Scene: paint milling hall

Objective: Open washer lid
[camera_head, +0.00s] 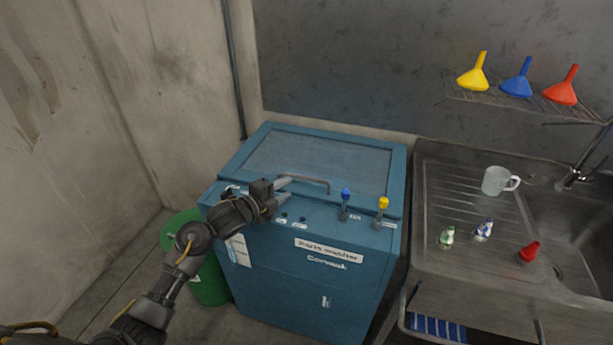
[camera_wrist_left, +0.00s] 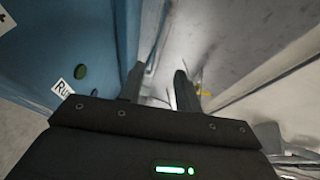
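The blue parts washer (camera_head: 325,262) stands against the back wall with its lid (camera_head: 320,157) down. A grey bar handle (camera_head: 310,181) runs along the lid's front edge. My left gripper (camera_head: 288,189) is at the handle's left end, with its two fingers apart and pointing right. In the left wrist view the fingers (camera_wrist_left: 160,82) are spread, and a metal bar, apparently the handle (camera_wrist_left: 154,58), shows near and between their tips. I cannot tell whether they touch it. My right gripper is not in view.
A blue-knobbed valve (camera_head: 345,198) and a yellow-knobbed valve (camera_head: 382,206) rise from the washer's front panel, right of the gripper. A green bin (camera_head: 208,283) stands at left.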

